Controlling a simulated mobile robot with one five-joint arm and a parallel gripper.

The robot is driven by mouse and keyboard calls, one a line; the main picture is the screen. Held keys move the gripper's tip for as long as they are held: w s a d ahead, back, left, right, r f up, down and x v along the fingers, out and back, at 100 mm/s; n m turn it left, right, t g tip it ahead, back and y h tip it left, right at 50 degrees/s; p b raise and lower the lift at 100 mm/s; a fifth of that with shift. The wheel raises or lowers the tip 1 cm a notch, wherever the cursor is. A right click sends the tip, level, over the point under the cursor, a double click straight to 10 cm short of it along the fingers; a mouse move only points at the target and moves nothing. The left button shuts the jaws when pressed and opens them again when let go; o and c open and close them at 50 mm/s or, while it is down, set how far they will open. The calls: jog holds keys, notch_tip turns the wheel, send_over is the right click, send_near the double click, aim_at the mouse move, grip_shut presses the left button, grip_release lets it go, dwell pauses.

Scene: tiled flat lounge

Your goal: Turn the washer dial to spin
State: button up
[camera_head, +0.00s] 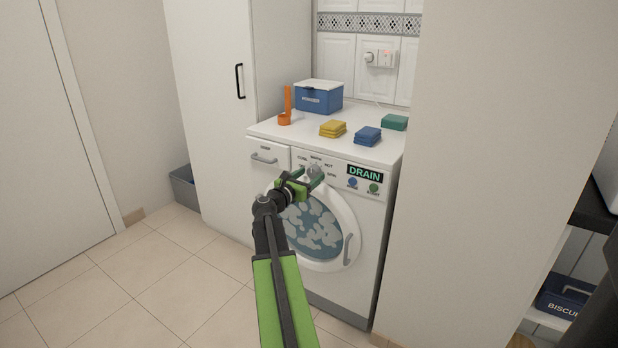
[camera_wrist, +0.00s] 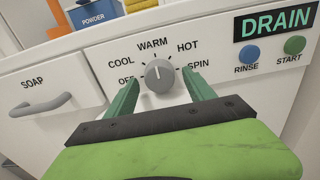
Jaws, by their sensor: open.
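The washer (camera_head: 345,275) stands in an alcove, with suds and water behind its round door (camera_head: 313,230). Its grey dial (camera_wrist: 159,76) sits on the front panel amid the labels OFF, COOL, WARM, HOT and SPIN (camera_wrist: 198,65). The dial's pale mark appears to point up, near WARM. A lit display (camera_wrist: 277,21) reads DRAIN. My gripper (camera_wrist: 163,88) is open in front of the panel, one green finger on each side of the dial, apparently not gripping it. In the head view my gripper (camera_head: 309,180) partly covers the dial area.
A blue RINSE button (camera_wrist: 248,54) and a green START button (camera_wrist: 294,45) are right of the dial. The soap drawer handle (camera_wrist: 44,105) is to the left. On top are a blue powder box (camera_head: 319,99), an orange scoop (camera_head: 285,118) and sponges (camera_head: 368,136).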

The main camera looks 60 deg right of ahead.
jog(key=c, duration=1.2)
jog(key=shift+a, duration=0.2)
jog(key=shift+c, duration=0.8)
jog(key=shift+d, duration=0.15)
